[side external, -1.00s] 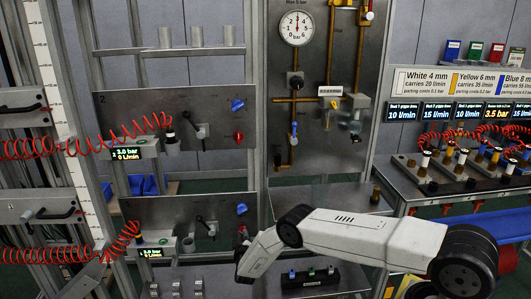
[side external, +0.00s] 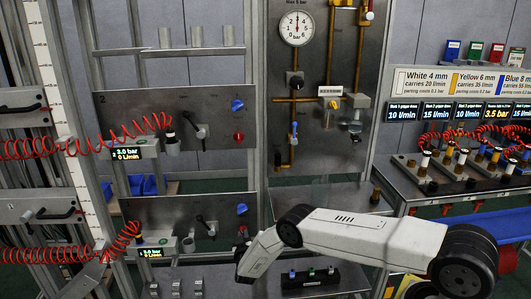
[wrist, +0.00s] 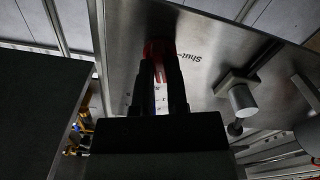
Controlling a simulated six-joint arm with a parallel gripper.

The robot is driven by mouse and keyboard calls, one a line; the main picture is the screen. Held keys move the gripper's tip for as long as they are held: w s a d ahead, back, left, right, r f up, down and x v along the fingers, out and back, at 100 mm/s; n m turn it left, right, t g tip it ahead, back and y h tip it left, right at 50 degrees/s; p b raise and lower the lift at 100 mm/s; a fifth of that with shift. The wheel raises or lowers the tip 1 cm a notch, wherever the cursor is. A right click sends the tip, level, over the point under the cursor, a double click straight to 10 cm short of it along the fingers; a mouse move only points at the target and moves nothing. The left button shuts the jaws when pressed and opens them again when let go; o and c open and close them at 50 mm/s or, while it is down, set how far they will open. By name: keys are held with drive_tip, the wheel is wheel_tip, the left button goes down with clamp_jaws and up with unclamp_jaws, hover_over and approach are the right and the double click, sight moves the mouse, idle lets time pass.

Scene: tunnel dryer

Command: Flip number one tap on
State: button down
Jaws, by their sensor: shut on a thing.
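The lower panel (side external: 160,212) carries a blue knob (side external: 241,209) and a black-handled lever (side external: 210,227). My gripper (side external: 243,238) is at this panel's right edge, just below the blue knob. In the wrist view my gripper (wrist: 160,68) is shut on a red tap handle (wrist: 158,48) on a metal plate, beside lettering that reads "Shut-". The fingers cover part of the handle, and my arm hides it in the side view. I cannot read a number on the lower panel. Its green display (side external: 153,253) is too small to read surely.
The upper panel (side external: 125,103), marked 2, has a blue knob (side external: 237,105), a red knob (side external: 239,137) and a display (side external: 127,153) reading 3.0 bar, 0 L/min. Red coiled hoses (side external: 85,145) hang at left. A pressure gauge (side external: 296,28) is above. A metal shelf (side external: 325,195) lies behind my arm.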

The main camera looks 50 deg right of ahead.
drive_tip(key=shift+m, duration=2.2)
drive_tip(key=c, duration=0.6)
unclamp_jaws()
drive_tip(key=shift+c, duration=0.2)
drive_tip(key=shift+s+a, duration=0.1)
drive_tip(key=shift+s, duration=0.05)
drive_tip(key=v, duration=0.7)
drive_tip(key=shift+s+a, duration=0.2)
drive_tip(key=shift+r, duration=0.15)
